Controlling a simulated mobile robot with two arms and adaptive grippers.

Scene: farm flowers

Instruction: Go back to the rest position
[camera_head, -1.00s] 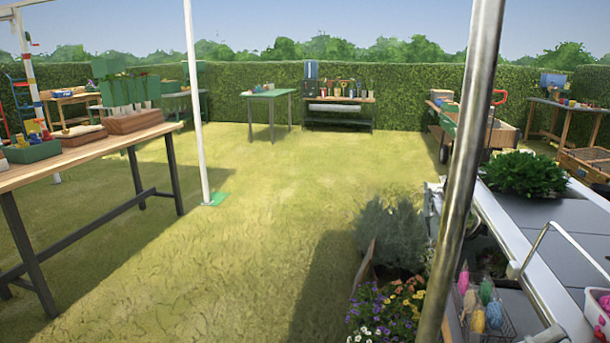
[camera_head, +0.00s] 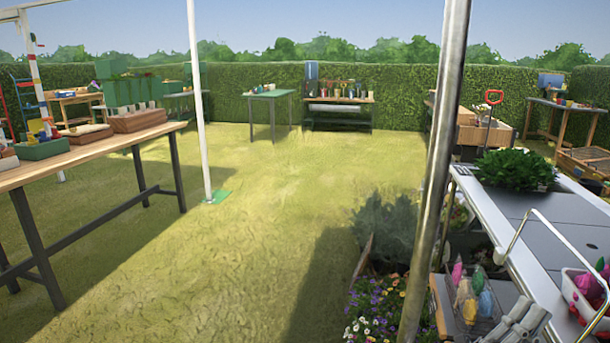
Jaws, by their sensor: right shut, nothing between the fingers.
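My right gripper (camera_head: 522,320) shows as grey finger parts at the bottom right edge, and most of it is cut off by the frame. It is shut with nothing seen in it. It is close to the wire basket of coloured bundles (camera_head: 470,300), in front of the grey-topped table (camera_head: 560,222); I cannot tell whether it touches anything. My left gripper is not in view.
A metal pole (camera_head: 437,170) stands close in front of me. Potted flowers (camera_head: 385,310) and a green bush (camera_head: 385,232) sit right of the open grass (camera_head: 230,245). A wooden workbench (camera_head: 95,150) stands at left. A leafy plant (camera_head: 512,168) is on the grey-topped table.

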